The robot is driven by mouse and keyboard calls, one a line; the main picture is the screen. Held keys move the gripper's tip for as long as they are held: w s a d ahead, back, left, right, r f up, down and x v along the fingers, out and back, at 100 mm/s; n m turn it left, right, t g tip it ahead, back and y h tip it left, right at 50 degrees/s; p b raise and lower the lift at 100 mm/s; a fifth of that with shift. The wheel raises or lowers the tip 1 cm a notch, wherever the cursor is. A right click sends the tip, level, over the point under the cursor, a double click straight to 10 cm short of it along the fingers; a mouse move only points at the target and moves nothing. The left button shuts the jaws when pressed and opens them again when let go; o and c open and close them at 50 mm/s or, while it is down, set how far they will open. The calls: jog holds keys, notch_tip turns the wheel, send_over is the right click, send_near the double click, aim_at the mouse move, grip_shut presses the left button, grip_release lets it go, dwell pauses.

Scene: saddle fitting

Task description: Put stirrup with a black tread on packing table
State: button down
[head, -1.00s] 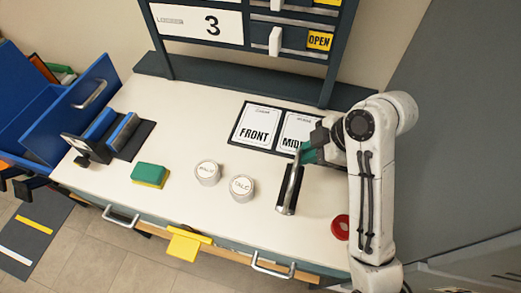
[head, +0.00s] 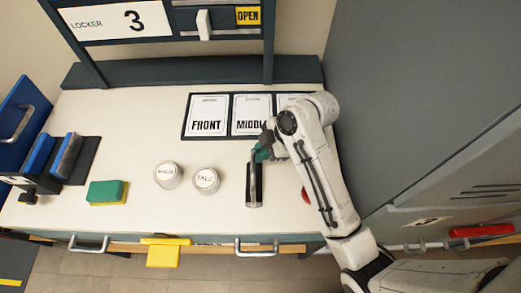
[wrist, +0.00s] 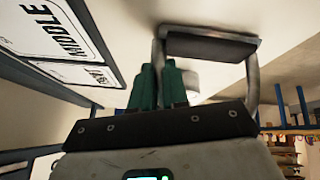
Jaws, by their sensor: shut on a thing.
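The stirrup (head: 254,187), a metal loop with a black tread, is at the right part of the packing table (head: 135,130), below the cards in the head view. My gripper (head: 262,153) is shut on its upper end with green fingers. In the wrist view the dark tread (wrist: 210,45) lies beyond the fingertips (wrist: 160,75), with a metal side bar to each side. Whether the stirrup touches the tabletop I cannot tell.
Two round tins, one marked TALC (head: 206,180) and another (head: 167,175), stand left of the stirrup. A green-yellow sponge (head: 107,192) and brushes (head: 60,157) are further left. A card board (head: 212,116) lies behind. A red round thing (head: 305,194) is partly hidden by my arm.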

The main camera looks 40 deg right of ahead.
jog(key=c, duration=1.1)
grip_release()
jog(key=shift+p+v, duration=2.15)
jog(key=shift+v, duration=3.95)
jog(key=shift+w, duration=0.1)
